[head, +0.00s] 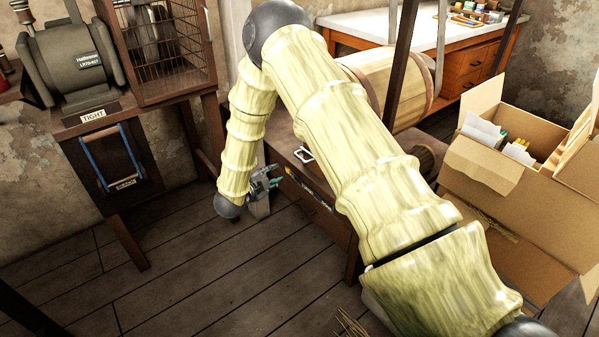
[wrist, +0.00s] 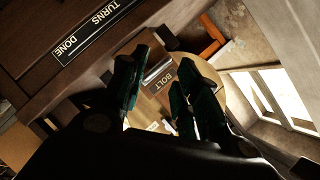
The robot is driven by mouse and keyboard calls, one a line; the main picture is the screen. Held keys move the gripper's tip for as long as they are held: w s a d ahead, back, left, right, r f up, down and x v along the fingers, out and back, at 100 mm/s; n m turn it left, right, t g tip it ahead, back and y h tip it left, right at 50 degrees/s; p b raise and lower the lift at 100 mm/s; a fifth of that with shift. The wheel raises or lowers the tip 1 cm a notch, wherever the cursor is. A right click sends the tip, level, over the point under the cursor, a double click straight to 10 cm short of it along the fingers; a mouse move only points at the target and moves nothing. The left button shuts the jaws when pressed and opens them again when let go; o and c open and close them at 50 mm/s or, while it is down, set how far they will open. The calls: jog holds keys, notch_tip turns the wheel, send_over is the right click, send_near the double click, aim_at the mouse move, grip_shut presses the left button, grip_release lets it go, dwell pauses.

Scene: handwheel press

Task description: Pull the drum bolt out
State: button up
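My gripper (wrist: 165,90) is open in the wrist view, with its dark green fingers apart. It also shows small in the head view (head: 272,180), low beside the front of the wooden bench. A label reading BOLT (wrist: 161,85) shows between the fingers. A short grey metal piece (wrist: 157,70) lies just past it, perhaps the drum bolt; I cannot tell whether a finger touches it. The wooden drum (head: 384,85) is partly hidden behind my arm in the head view. A pale looped handle (head: 304,155) stands on the bench top.
A plate reading TURNS DONE (wrist: 92,35) is on the bench in the wrist view. A cardboard box (head: 530,200) stands at the right, and a press stand with a TIGHT label (head: 94,117) at the left.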

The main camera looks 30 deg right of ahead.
aim_at(299, 158)
jog(key=w+d+m+g+h+b, duration=0.1)
jog(key=d+m+g+b, duration=0.1)
jog(key=d+m+b, duration=0.1)
jog(key=w+d+f+m+g+h+b, duration=0.1)
jog(key=w+d+m+g+b, duration=0.1)
jog(key=d+m+b, duration=0.2)
jog(key=w+d+m+g+h+b, duration=0.1)
jog(key=d+m+g+b, duration=0.1)
jog(key=d+m+b, duration=0.2)
jog(key=shift+b+x, duration=1.5)
jog(key=shift+x, duration=0.1)
jog(key=shift+r, duration=0.15)
jog(key=shift+c, duration=0.5)
grip_shut()
